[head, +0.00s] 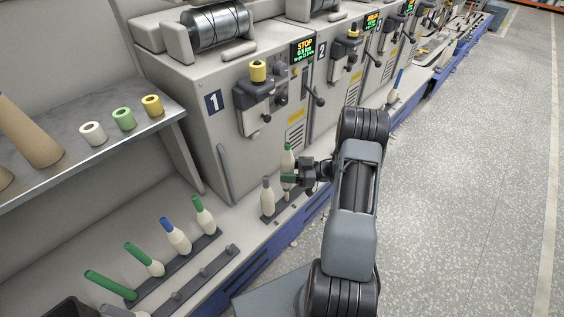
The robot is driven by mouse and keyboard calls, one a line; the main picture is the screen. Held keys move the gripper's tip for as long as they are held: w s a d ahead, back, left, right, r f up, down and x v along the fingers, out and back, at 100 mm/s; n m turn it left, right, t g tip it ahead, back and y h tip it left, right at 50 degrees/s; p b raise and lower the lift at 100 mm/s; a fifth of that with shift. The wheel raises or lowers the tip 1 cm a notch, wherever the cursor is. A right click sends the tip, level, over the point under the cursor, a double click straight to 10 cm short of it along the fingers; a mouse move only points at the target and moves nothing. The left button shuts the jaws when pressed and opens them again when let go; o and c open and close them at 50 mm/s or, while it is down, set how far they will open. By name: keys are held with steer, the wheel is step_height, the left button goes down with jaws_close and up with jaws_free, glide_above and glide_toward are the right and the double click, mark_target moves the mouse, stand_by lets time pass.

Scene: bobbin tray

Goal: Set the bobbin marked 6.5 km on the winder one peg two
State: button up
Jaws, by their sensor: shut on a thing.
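My gripper (291,179) is shut on a green-topped bobbin (287,187) low in front of winder one (222,145). The held bobbin's pale body is mostly hidden, and I cannot tell whether it touches a peg. The dark peg rail (281,212) of winder one lies beneath. A grey-topped bobbin (267,197) stands upright on the rail to the left of my gripper. Winder one's display (303,50) shows STOP and a small km figure. No marking on the held bobbin is readable.
A dark tray (150,290) at lower left holds several tilted bobbins with green or blue tops. Yarn cones stand on the metal shelf (60,178). Winder two (335,75) is further back. The floor at right is clear.

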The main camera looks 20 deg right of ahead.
steer(key=shift+f+b, duration=2.45)
steer(key=shift+f, duration=0.45)
steer(key=shift+d, duration=0.1)
steer(key=shift+f, duration=0.6)
steer(key=o, duration=0.7)
steer(key=shift+b+v, duration=0.55)
steer(key=shift+v, duration=4.95)
steer(key=shift+r, duration=0.1)
